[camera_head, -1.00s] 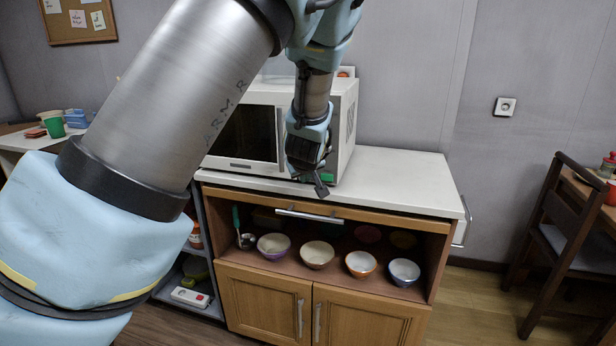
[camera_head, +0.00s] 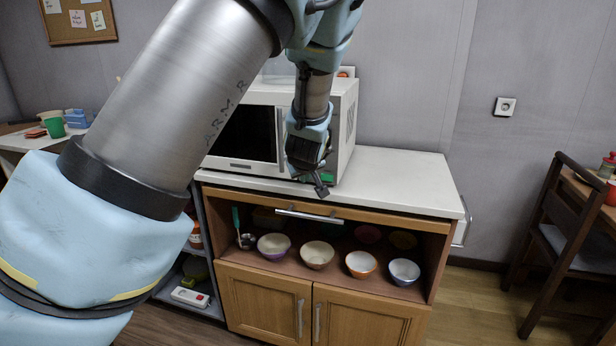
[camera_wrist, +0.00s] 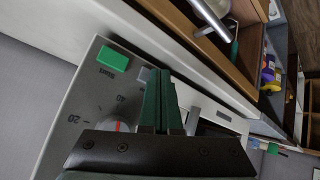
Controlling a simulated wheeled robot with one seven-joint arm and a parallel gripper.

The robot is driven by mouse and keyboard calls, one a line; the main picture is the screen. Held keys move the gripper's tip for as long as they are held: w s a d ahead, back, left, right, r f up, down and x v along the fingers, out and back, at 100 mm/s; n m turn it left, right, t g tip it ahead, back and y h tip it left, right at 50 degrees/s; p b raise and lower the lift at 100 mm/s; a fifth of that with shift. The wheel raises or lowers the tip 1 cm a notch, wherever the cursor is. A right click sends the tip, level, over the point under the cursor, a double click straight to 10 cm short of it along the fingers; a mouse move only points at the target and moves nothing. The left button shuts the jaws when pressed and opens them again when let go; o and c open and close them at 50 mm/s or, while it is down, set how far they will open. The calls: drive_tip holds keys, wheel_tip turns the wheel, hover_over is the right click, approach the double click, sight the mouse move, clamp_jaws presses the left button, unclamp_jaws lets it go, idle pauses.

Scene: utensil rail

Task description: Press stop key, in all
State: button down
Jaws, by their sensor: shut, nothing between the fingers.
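The white microwave (camera_head: 347,115) stands on the counter, with its control panel (camera_wrist: 82,103) in the wrist view. A green key (camera_wrist: 112,58) labelled "Start" sits near the panel's upper edge there. Beside it is a grey key (camera_wrist: 144,74), partly hidden behind my fingers; its label is not readable. My gripper (camera_wrist: 160,74) is shut and empty, its fingertips over or right beside the grey key. I cannot tell whether they touch it. In the head view my gripper (camera_head: 321,190) is at the lower front right of the microwave.
A dial (camera_wrist: 118,126) with numbers is partly covered by my gripper. The counter (camera_head: 400,180) is clear to the right. Several bowls, including a blue one (camera_head: 404,271), stand on the shelf below.

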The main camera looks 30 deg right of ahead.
drive_tip(key=shift+s+a, duration=0.4)
drive_tip(key=shift+s, duration=0.05)
drive_tip(key=shift+s+a, duration=0.1)
drive_tip(key=s+a+p, duration=0.1)
drive_tip(key=s+a, duration=0.2)
drive_tip(key=shift+s+a, duration=0.15)
drive_tip(key=shift+s, duration=0.05)
idle(0.9)
drive_tip(key=s+a+g+y, duration=0.3)
drive_tip(key=a+g, duration=0.2)
drive_tip(key=a, duration=2)
drive_tip(key=s+a+r+g, duration=0.2)
drive_tip(key=s+a, duration=0.4)
drive_tip(key=a, duration=0.4)
drive_tip(key=shift+s+a+r+y+p, duration=0.15)
drive_tip(key=shift+s+r+y+p, duration=0.05)
drive_tip(key=shift+r+y+p, duration=0.2)
